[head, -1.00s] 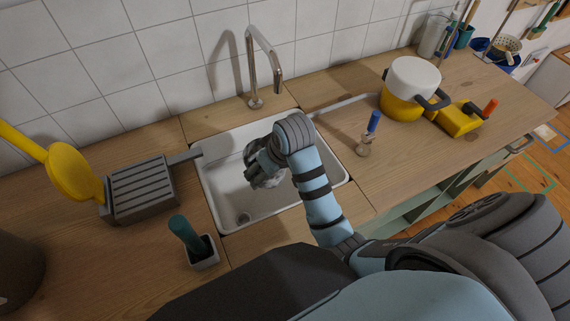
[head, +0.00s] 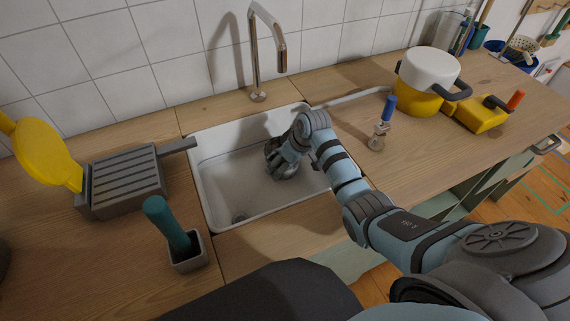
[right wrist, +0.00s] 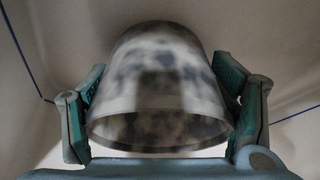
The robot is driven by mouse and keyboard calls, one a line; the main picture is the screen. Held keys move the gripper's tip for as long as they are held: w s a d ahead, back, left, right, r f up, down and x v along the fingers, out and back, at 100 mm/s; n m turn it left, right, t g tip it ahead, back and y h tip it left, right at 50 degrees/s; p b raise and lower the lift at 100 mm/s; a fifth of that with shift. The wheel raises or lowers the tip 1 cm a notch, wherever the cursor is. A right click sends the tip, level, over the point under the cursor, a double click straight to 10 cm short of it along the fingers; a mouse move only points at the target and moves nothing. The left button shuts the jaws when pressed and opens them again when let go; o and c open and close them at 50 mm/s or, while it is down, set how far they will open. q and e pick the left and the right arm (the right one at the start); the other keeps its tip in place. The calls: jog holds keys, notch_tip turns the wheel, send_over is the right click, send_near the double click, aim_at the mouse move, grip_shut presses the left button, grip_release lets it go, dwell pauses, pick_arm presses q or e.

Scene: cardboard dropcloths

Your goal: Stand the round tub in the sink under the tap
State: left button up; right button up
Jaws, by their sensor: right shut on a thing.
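The round tub (right wrist: 160,85), grey with dark mottling, sits between the two fingers of my right gripper (right wrist: 162,105) in the right wrist view, its wide open rim towards the camera. The gripper is shut on it. In the head view my right gripper (head: 279,158) reaches down into the white sink (head: 222,168), right of its middle, and mostly hides the tub. I cannot tell whether the tub touches the sink floor. The chrome tap (head: 255,62) stands behind the sink, its spout ending above and behind the gripper. My left gripper is out of view.
Left of the sink are a grey slatted block (head: 128,182), a yellow paddle-like item (head: 48,152) and a teal-handled brush in a holder (head: 187,254). On the right are a blue-handled item (head: 381,130), a yellow and white pot (head: 422,85) and a yellow box (head: 478,116).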

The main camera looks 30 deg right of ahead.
jog(key=o, duration=1.3)
jog(key=shift+r, duration=0.1)
jog(key=p+v, duration=0.4)
jog(key=v, duration=0.8)
